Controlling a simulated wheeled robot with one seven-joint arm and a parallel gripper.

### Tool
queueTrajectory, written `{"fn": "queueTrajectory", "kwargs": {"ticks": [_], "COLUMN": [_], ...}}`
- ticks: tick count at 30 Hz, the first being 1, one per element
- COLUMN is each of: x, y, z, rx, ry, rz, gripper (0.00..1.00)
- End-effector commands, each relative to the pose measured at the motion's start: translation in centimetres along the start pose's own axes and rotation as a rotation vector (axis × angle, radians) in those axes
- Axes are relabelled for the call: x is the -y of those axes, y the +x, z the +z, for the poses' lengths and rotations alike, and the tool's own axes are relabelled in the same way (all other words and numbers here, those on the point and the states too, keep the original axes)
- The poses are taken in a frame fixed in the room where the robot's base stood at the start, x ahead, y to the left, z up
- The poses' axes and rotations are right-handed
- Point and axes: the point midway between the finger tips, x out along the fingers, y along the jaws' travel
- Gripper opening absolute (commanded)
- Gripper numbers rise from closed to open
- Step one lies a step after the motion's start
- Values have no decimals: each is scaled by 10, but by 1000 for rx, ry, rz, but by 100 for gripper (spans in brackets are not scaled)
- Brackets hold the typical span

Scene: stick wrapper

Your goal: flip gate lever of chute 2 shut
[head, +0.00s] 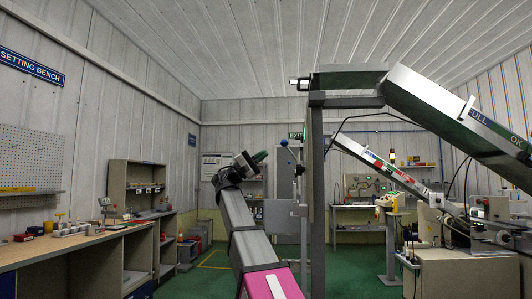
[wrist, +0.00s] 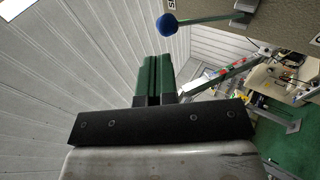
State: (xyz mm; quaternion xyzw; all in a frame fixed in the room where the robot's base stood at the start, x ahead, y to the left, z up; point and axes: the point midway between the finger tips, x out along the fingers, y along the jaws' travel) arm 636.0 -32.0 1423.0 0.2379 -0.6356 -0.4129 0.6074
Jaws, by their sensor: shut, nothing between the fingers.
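A gate lever with a blue ball knob (head: 284,142) stands beside the grey post in the head view. In the wrist view its blue ball (wrist: 167,25) is at the upper middle, with a pale green rod running right to a brown panel (wrist: 275,18). The panel's lettering is cut off, so I cannot read a chute number. My gripper (head: 257,157) is left of the ball in the head view, apart from it. In the wrist view my gripper (wrist: 152,58) has its green fingers together and empty, below and left of the ball.
A grey post (head: 316,190) carries a sloping metal chute (head: 440,105) at upper right. A lower chute (head: 375,162) with red marks slopes down behind it to machinery (head: 465,230). A long bench (head: 75,245) stands at left. Green floor (head: 205,280) is open between.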

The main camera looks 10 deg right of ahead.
Motion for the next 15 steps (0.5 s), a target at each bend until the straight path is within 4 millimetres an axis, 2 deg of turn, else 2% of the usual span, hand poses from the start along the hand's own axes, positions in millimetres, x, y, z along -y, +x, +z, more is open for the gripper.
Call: {"fn": "queueTrajectory", "kwargs": {"ticks": [9,15], "x": [-5,-8], "y": [-49,-74], "z": [0,0], "rx": [-3,-1], "ry": [0,-1], "rz": [0,1], "gripper": [0,0]}}
